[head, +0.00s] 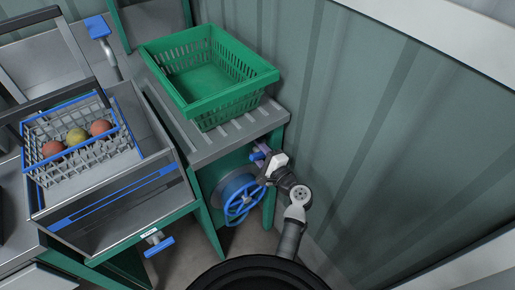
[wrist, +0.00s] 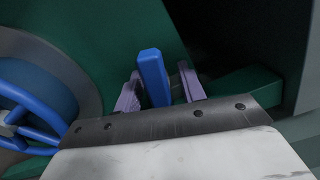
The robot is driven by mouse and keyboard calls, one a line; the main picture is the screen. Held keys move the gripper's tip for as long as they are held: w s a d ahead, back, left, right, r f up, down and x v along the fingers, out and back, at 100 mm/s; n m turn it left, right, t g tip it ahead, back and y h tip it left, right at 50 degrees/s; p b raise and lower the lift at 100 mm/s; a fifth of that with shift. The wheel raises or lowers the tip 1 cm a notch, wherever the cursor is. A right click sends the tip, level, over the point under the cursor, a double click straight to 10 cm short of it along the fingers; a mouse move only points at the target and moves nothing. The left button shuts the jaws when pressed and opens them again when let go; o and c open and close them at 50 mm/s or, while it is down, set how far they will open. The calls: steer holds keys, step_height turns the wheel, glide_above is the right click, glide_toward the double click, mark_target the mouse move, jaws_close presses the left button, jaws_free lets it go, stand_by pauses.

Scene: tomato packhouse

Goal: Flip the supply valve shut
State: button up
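A blue lever (wrist: 153,75), which looks like the valve handle, stands upright between the fingers of my gripper (wrist: 160,72) in the wrist view. The purple fingers are apart, one on each side of it. A narrow gap shows on the right; I cannot tell whether the left finger touches it. In the head view my gripper (head: 262,157) is below the right end of the green bench, close to the wall. The lever's base and the valve body are hidden.
A blue handwheel (head: 242,198) is just left of my gripper, also seen in the wrist view (wrist: 22,112). A green crate (head: 205,110) stands on the bench above. A wire basket (head: 75,165) holds tomatoes. Another blue handle (head: 158,247) is lower left. The corrugated wall (head: 350,140) is right.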

steer(key=shift+w+a, duration=0.15)
steer(key=shift+w, duration=0.05)
jaws_close()
steer(key=shift+f+n+b, duration=0.3)
steer(key=shift+n+b, duration=0.1)
steer(key=shift+b, duration=0.45)
steer(key=n+b, duration=0.3)
steer(key=shift+r, duration=0.25)
